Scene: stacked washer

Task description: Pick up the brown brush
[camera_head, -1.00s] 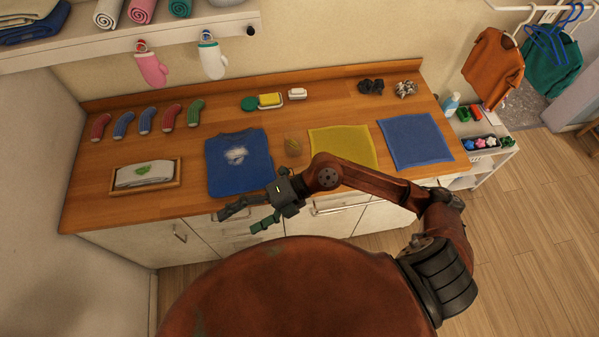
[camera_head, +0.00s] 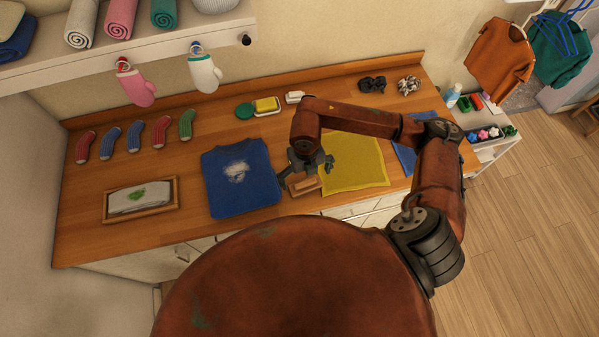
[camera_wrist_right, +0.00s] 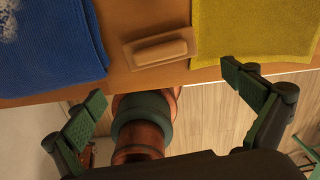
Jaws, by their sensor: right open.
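The brown brush (camera_head: 304,186) is a small tan-brown block on the wooden counter, between the blue shirt and the yellow cloth. In the right wrist view the brush (camera_wrist_right: 160,52) lies near the counter's front edge, on a flat brown base. My right gripper (camera_head: 307,170) is open and empty, and in the head view it overlaps the brush's far side. In the right wrist view its fingers (camera_wrist_right: 164,84) are spread wide, with the brush beyond them and apart from both. My left gripper is out of view.
The blue shirt (camera_head: 240,180) lies left of the brush and the yellow cloth (camera_head: 355,164) right of it. A framed tray (camera_head: 107,207) with a folded white cloth, several socks (camera_head: 135,135) and soap dishes (camera_head: 266,106) are on the counter. A shelf (camera_head: 155,42) overhangs the back left.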

